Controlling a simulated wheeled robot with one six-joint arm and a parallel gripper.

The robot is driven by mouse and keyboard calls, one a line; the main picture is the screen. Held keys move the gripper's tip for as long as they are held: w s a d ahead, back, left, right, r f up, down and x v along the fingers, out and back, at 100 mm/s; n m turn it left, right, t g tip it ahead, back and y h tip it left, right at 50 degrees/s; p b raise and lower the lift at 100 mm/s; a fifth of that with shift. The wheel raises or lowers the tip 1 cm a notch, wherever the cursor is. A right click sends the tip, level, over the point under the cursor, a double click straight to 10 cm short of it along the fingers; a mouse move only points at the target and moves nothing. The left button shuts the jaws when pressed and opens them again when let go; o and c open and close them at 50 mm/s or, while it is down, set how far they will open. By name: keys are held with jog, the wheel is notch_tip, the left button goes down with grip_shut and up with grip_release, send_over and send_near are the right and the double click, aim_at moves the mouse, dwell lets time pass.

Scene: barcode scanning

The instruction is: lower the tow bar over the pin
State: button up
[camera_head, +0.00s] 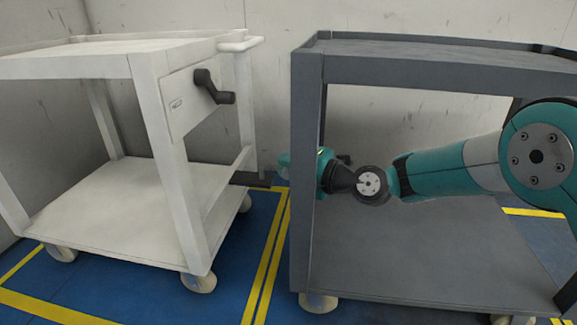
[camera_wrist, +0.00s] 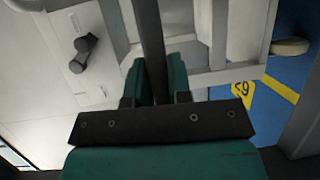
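The tow bar (camera_head: 250,180) is a dark bar that sticks out low from the white cart (camera_head: 95,215) towards the grey cart (camera_head: 307,200). In the wrist view the tow bar (camera_wrist: 152,45) runs from the top edge down between the two teal fingers of my gripper (camera_wrist: 155,80). The fingers sit close against both sides of the bar. In the head view my gripper (camera_head: 284,165) is partly hidden by the grey cart's front post. The bar's free end is hidden in both views. I cannot make out the pin in either view.
My arm passes through the grey cart, between its top shelf (camera_head: 430,55) and lower shelf (camera_head: 400,250). A black crank handle (camera_head: 213,87) sits on the white cart's end. Blue floor (camera_head: 250,235) with yellow lines shows in the narrow gap between the carts.

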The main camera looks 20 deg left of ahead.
grip_shut()
jog(key=p, duration=0.1)
jog(key=h+p, duration=0.1)
jog(key=shift+s+a+r+n+p, duration=0.15)
jog(key=shift+a+r+n+p, duration=0.15)
jog(key=shift+a+r, duration=0.1)
jog(key=shift+s+a+f+h+p, duration=0.15)
jog(key=shift+a+f+h+p, duration=0.3)
jog(key=shift+a+f+h, duration=0.4)
jog(key=o, duration=0.6)
grip_release()
jog(key=shift+r, duration=0.1)
jog(key=shift+c, duration=0.2)
